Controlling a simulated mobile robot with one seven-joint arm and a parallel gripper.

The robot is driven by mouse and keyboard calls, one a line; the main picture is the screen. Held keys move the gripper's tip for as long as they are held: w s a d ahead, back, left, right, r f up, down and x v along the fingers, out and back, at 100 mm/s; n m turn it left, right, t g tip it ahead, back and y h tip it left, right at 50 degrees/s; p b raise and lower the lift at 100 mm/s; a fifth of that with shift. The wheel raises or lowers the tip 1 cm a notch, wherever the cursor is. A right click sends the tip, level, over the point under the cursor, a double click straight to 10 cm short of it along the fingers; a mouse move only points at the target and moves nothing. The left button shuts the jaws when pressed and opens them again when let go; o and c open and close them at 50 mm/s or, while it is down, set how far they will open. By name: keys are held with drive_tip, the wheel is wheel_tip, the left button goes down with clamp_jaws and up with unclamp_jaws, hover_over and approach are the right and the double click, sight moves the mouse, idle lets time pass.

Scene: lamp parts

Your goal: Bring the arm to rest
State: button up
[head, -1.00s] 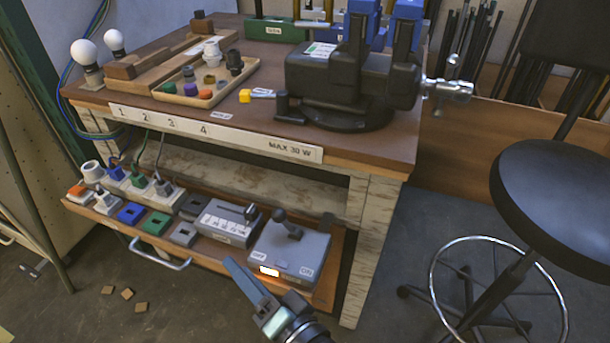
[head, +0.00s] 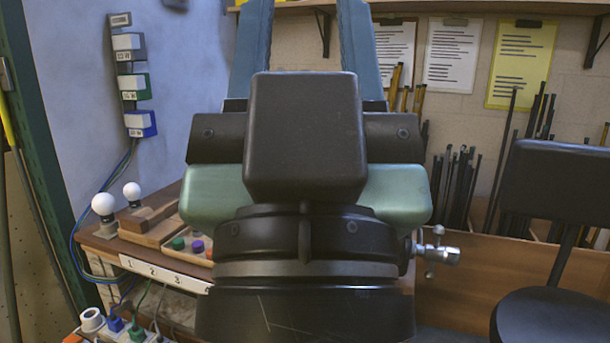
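My gripper (head: 307,35) is raised close in front of the head camera and fills the middle of the view. Its two blue fingers point up, well apart, and run to the top edge of the picture. Only wall and a shelf edge show between them, so it looks open and empty. The fingertips may be cut off by the top edge. The dark wrist and green-and-black gripper body hide much of the workbench (head: 170,279) behind, including most of the vise, of which the metal handle (head: 440,254) shows at the right.
Two white bulbs (head: 104,204) and a wooden tray (head: 172,221) with coloured parts sit on the bench at left. A power strip (head: 136,337) is below. A black stool (head: 552,318) stands at right. Labelled boxes (head: 135,85) hang on the left wall; papers (head: 453,54) hang behind.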

wheel_tip(320, 180, up, 27)
drive_tip(key=p, duration=2.5)
